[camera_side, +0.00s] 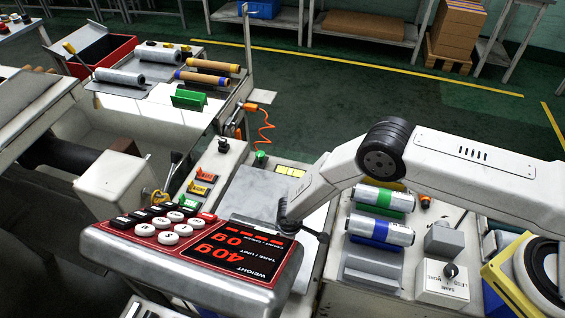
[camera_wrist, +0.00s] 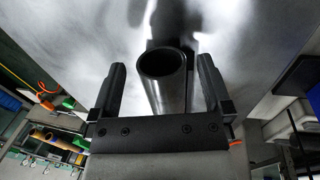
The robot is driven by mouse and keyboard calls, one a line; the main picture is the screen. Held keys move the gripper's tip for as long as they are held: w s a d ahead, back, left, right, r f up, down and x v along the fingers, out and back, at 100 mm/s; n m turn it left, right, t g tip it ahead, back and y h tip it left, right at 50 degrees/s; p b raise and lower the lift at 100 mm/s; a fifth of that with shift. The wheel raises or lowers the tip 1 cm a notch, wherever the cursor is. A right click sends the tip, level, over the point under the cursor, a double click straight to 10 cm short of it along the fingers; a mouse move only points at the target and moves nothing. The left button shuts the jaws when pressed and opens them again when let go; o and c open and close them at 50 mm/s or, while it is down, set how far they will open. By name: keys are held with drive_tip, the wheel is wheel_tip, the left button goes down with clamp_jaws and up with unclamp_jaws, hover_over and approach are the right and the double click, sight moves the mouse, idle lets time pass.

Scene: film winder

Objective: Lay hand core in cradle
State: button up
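In the wrist view a dark, hollow tube, seemingly the hand core (camera_wrist: 170,100), lies between the two fingers of my gripper (camera_wrist: 162,68). Its open end faces the camera. The fingers are apart, with a visible gap on each side of the tube. A smooth metal plate shows beyond it. In the side view my gripper (camera_side: 289,217) is low over the grey plate (camera_side: 258,192), mostly hidden behind the weight display; the core is hidden there. A grey trough, possibly the cradle (camera_side: 372,270), looks empty, in front of the blue-banded roll.
The weight display (camera_side: 240,250) stands close in front of my gripper. Rolls with a blue band (camera_side: 380,231) and a green band (camera_side: 384,199) lie right of it. A green holder (camera_side: 189,98) stands on the far-left bench.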

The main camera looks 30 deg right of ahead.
drive_tip(key=shift+r, duration=0.15)
drive_tip(key=shift+s+a+r, duration=0.15)
drive_tip(key=shift+s+r, duration=0.05)
drive_tip(key=shift+r, duration=1.05)
drive_tip(key=shift+s+a+r, duration=0.15)
drive_tip(key=shift+a+r, duration=0.05)
drive_tip(key=shift+r, duration=1)
drive_tip(key=shift+s+a+r, duration=0.15)
drive_tip(key=shift+s+r, duration=0.05)
drive_tip(key=shift+r, duration=1.05)
drive_tip(key=shift+r, duration=0.1)
drive_tip(key=shift+w+d+r, duration=0.1)
drive_tip(key=shift+d+r, duration=0.05)
drive_tip(key=shift+r, duration=0.1)
drive_tip(key=s+d+r+m+y, duration=0.1)
drive_tip(key=d+r+m, duration=0.1)
drive_tip(key=d+r, duration=0.55)
drive_tip(key=s+d+r+m, duration=0.15)
drive_tip(key=d+r, duration=0.35)
drive_tip(key=r, duration=0.6)
drive_tip(key=s+d+r+m+t, duration=0.1)
drive_tip(key=s+d+r+m, duration=0.4)
drive_tip(key=s+d+r, duration=0.5)
drive_tip(key=s, duration=0.3)
drive_tip(key=shift+r+y, duration=0.25)
drive_tip(key=shift+y, duration=0.05)
